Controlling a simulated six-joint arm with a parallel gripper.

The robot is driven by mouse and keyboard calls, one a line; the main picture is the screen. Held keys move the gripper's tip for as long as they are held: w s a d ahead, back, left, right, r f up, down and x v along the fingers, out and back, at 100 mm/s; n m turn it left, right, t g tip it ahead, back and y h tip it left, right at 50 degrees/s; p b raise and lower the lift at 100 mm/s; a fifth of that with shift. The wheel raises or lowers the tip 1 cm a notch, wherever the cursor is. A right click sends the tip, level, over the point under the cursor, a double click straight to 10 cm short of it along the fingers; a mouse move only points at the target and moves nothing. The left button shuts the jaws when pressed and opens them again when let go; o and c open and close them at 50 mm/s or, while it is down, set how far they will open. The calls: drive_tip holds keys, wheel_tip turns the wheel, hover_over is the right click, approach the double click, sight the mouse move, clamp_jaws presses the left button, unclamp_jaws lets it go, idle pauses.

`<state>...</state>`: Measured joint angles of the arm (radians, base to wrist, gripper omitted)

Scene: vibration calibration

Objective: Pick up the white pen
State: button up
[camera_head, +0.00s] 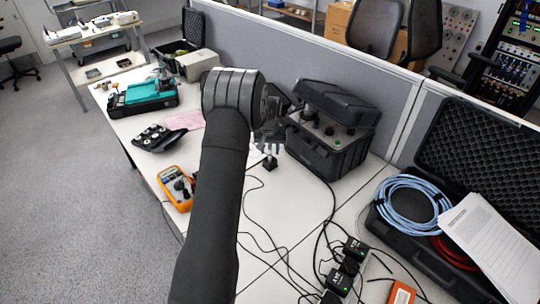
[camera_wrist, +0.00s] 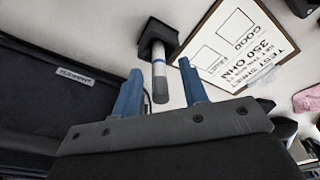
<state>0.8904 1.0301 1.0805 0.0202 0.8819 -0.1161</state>
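A white pen (camera_wrist: 158,68) with a blue band and a dark grey end stands in a small black holder (camera_wrist: 157,36) in the wrist view. The pen's grey end points toward my gripper (camera_wrist: 160,68). My gripper is open, with one blue finger on each side of the pen and a visible gap at both sides. In the head view the black holder (camera_head: 270,164) stands on the white table, just below the gripper (camera_head: 267,147). My arm and wrist cover part of that area, and the pen is too small there to make out clearly.
A black case (camera_head: 330,130) stands close to the right of the gripper. A framed test sheet (camera_wrist: 240,45) lies beside the holder. An orange multimeter (camera_head: 177,188), cables and an open case with a blue cable coil (camera_head: 408,205) are nearby.

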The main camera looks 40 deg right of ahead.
wheel_tip(320, 180, down, 3)
drive_tip(key=shift+w+d+r, duration=0.1)
drive_tip(key=shift+d+r, duration=0.05)
drive_tip(key=shift+r, duration=0.05)
drive_tip(key=shift+c, duration=0.4)
clamp_jaws()
drive_tip(key=shift+r, duration=0.1)
wheel_tip(320, 180, up, 15)
idle(0.6)
